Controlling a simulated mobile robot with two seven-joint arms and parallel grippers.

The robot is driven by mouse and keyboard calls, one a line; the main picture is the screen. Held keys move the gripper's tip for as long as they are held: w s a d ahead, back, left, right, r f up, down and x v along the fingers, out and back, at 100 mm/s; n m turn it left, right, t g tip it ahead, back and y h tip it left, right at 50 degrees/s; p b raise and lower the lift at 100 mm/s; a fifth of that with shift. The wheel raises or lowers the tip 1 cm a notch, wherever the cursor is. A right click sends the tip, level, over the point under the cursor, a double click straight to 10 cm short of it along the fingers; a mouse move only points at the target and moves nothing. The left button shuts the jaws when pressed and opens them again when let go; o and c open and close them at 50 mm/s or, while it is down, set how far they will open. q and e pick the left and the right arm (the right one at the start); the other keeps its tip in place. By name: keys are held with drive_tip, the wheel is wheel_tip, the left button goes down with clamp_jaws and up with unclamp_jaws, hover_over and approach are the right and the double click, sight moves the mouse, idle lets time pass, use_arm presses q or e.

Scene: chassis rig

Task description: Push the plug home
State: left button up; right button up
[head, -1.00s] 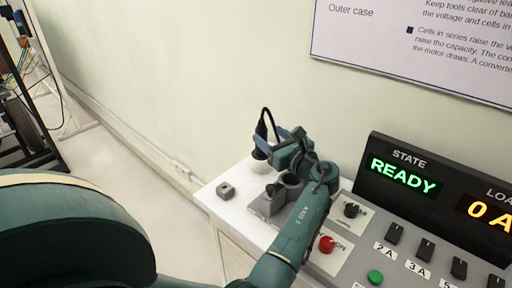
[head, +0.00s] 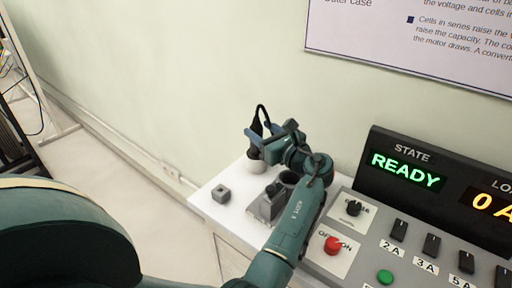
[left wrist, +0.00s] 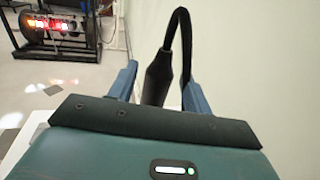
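In the left wrist view the plug (left wrist: 157,78) rises between the two blue fingers (left wrist: 160,92), and the fingers look spread apart with a gap. The plug's lower end is hidden by the gripper body there, and how deep it sits cannot be told. My right gripper is not in view.
A small grey block (head: 221,194) lies on the white bench top (head: 232,215), left of a grey holder (head: 266,204). The control panel has a red knob (head: 333,245), a green button (head: 385,277) and a display (head: 405,169) reading READY. The wall is close behind.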

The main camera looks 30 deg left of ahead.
use_arm(q)
clamp_jaws()
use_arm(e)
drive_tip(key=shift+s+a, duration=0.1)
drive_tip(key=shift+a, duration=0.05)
use_arm(q)
drive_tip(key=shift+r, duration=0.1)
idle(0.3)
